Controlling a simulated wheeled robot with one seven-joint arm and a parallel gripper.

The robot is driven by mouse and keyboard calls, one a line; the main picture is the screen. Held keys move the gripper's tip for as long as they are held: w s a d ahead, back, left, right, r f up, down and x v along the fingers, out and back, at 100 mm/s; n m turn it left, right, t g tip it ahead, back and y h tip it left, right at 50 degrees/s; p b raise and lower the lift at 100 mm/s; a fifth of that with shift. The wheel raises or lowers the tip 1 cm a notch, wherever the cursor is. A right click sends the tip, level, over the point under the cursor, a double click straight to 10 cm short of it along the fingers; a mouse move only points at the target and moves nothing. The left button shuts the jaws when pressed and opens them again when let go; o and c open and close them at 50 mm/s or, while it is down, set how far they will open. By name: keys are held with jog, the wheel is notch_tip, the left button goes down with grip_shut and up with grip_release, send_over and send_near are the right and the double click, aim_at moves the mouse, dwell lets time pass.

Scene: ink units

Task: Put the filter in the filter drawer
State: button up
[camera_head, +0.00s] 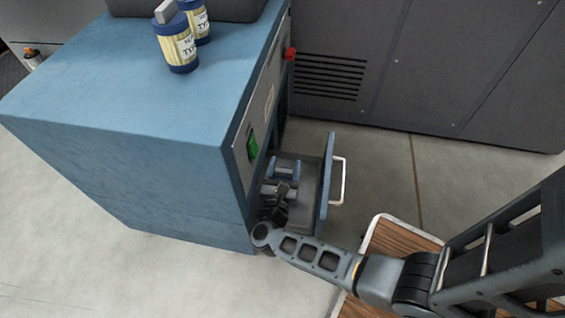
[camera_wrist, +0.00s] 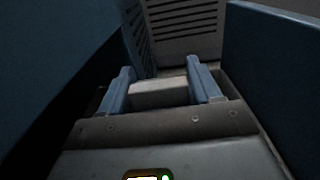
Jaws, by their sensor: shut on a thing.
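The filter (camera_head: 285,173), a light grey block, is held between the two blue fingers of my gripper (camera_head: 284,164). In the wrist view the filter (camera_wrist: 160,94) fills the gap between the fingers. My gripper reaches into or just above the open filter drawer (camera_head: 326,185), near the cabinet side. The drawer's grey interior shows to the right of the filter, and its blue front panel (camera_wrist: 275,70) rises at the right of the wrist view. I cannot tell whether the filter touches the drawer floor. My gripper hides part of the drawer.
The blue ink unit (camera_head: 120,115) stands left of the drawer, with blue-capped bottles (camera_head: 177,48) on top. A red knob (camera_head: 290,54) and a green switch (camera_head: 252,147) are on its side. A dark vented cabinet (camera_head: 420,75) stands behind. A wooden-topped surface (camera_head: 398,240) lies lower right.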

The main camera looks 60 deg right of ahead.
jog(key=o, duration=1.1)
